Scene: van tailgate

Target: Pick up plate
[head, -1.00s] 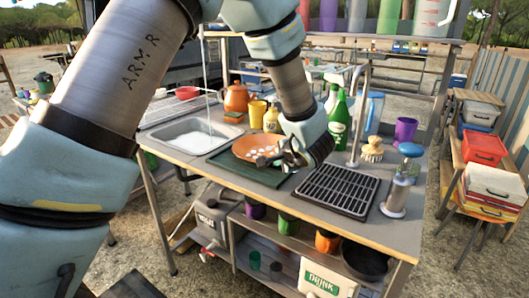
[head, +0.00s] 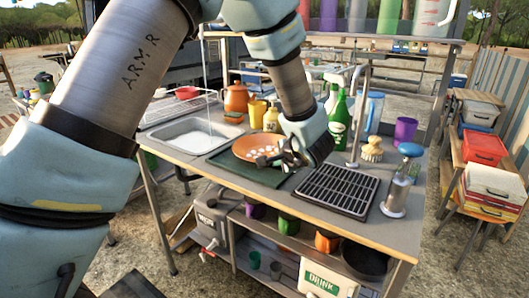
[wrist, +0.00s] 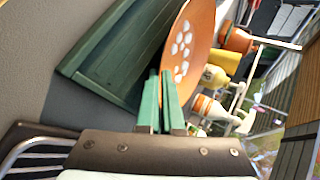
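The orange plate (head: 250,146) with white patches is over the dark green tray (head: 236,170) on the counter, left of my gripper (head: 266,161). In the wrist view the plate (wrist: 190,45) is seen obliquely, beside the green tray (wrist: 105,60). My gripper (wrist: 161,78) has its two green fingers close together at the plate's near rim, one on each side of it. They look shut on the rim, though the contact itself is mostly hidden. Whether the plate is clear of the tray is hard to tell.
A sink (head: 195,136) is left of the tray, and a black rack (head: 338,190) is right of it. A green bottle (head: 339,122), a tap (head: 355,120) and a brush (head: 372,149) stand behind. A steel pump dispenser (head: 401,184) is at the right.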

